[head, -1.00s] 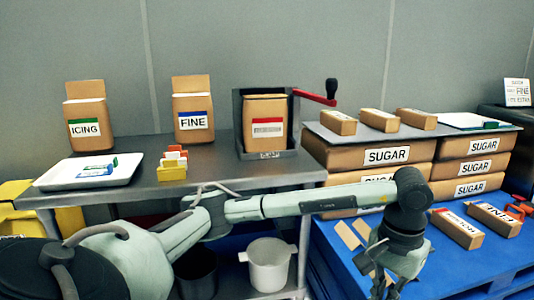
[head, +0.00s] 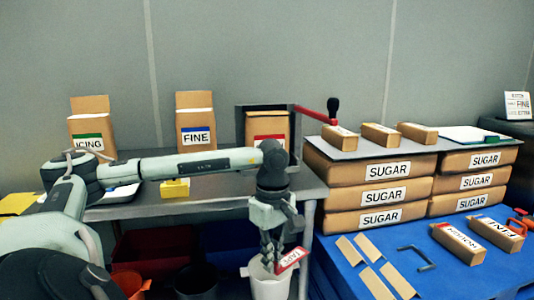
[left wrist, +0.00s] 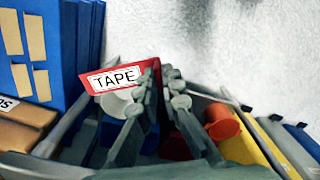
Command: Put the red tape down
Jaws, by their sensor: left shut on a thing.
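The red tape (head: 291,260) is a small red piece with a white label reading TAPE. My left gripper (head: 272,262) is shut on it, pointing down in front of the steel table's right end, and holds it in the air. In the head view the tape overlaps the white pot (head: 270,287) low beside the table. The left wrist view shows the tape (left wrist: 118,78) tilted at the gripper's fingertips (left wrist: 152,75), label facing the camera. The fingers hide part of it. My right gripper is not in view.
The steel table (head: 225,206) bears the ICING (head: 92,135) and FINE (head: 195,125) bags, the sifter with its red crank (head: 315,114) and a yellow block (head: 175,189). The blue pallet (head: 345,285) at right holds SUGAR sacks, cardboard strips and a grey bent bar (head: 417,258).

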